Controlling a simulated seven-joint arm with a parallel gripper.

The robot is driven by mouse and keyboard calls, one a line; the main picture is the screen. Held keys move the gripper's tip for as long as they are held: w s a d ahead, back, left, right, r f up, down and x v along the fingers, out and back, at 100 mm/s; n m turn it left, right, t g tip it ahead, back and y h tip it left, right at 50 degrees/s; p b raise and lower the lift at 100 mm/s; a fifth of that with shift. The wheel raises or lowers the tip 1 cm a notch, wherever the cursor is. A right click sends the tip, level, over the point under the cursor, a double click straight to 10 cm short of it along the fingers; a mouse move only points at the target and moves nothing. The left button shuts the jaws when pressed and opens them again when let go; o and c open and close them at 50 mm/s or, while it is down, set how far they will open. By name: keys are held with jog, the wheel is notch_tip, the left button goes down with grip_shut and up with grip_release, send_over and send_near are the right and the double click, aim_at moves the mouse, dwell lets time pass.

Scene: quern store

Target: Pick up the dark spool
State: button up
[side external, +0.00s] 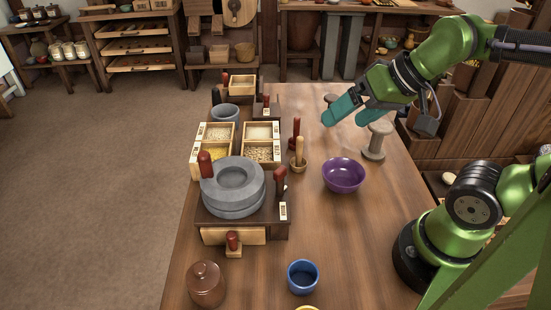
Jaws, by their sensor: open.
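My gripper (345,120) has teal fingers, open and empty, pointing left and down above the table between the two spools. Whether a finger touches the nearer spool cannot be told.
A purple bowl (343,175) stands in front of the nearer spool. A stone quern (233,186) and grain boxes (259,131) fill the left side. A blue cup (302,277) and lidded brown jar (206,283) stand in front.

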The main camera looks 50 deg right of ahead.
jog(key=shift+d, duration=0.1)
jog(key=n+g+h, duration=0.2)
jog(key=n+g, duration=0.1)
jog(key=n, duration=0.2)
send_near(334, 98)
jog(key=x, duration=0.7)
jog(key=shift+a, duration=0.2)
jog(key=shift+d+x, duration=0.2)
jog(key=shift+x, duration=2.8)
jog(key=shift+w, duration=0.1)
jog(key=shift+c, duration=0.2)
